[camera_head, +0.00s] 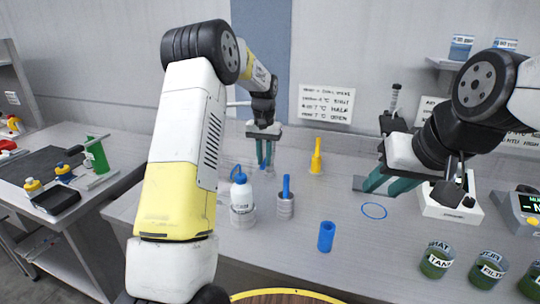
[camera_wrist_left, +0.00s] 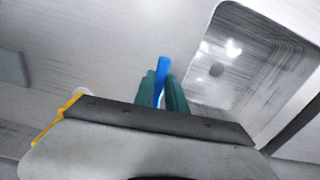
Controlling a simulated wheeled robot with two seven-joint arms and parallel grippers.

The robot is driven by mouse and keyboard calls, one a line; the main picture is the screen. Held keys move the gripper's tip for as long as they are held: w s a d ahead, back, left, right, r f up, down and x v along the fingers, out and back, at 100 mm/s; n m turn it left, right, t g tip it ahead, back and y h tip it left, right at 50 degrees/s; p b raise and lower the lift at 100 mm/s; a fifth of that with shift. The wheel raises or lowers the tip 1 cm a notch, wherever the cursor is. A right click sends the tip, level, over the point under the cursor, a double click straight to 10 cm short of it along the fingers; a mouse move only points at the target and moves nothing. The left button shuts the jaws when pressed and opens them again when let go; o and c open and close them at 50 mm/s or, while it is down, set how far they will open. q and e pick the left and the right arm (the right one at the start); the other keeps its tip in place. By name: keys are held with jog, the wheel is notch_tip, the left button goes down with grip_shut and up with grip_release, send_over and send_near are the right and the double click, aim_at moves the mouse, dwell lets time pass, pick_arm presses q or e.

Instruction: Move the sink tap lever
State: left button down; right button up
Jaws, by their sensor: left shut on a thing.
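My left gripper (camera_head: 264,162) points down at the back of the counter. In the left wrist view its two green fingers (camera_wrist_left: 161,92) are closed around a slim blue lever (camera_wrist_left: 162,68) beside the sink basin (camera_wrist_left: 245,75). The lever's top end sticks out beyond the fingertips. In the head view my left arm hides most of the sink and the tap. My right gripper (camera_head: 388,183) is over the counter at the right, its green fingers apart with nothing between them.
A white bottle with a blue cap (camera_head: 241,195), a blue-handled tool in a holder (camera_head: 285,198), a yellow dispenser (camera_head: 316,158) and a blue cylinder (camera_head: 326,236) stand on the counter. A blue ring (camera_head: 374,210) marks the surface. Labelled green cups (camera_head: 436,262) are at the front right.

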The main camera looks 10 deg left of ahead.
pick_arm(q)
jog(key=shift+w+d+n, duration=0.15)
jog(key=shift+d+n, duration=0.75)
jog(key=shift+n, duration=0.55)
jog(key=shift+w+d+n, duration=0.15)
jog(key=shift+d+n, duration=0.75)
jog(key=shift+n, duration=0.55)
jog(key=shift+r, duration=0.1)
jog(key=c, duration=1.4)
grip_release()
jog(key=shift+o, duration=0.2)
notch_tip(320, 180, up, 8)
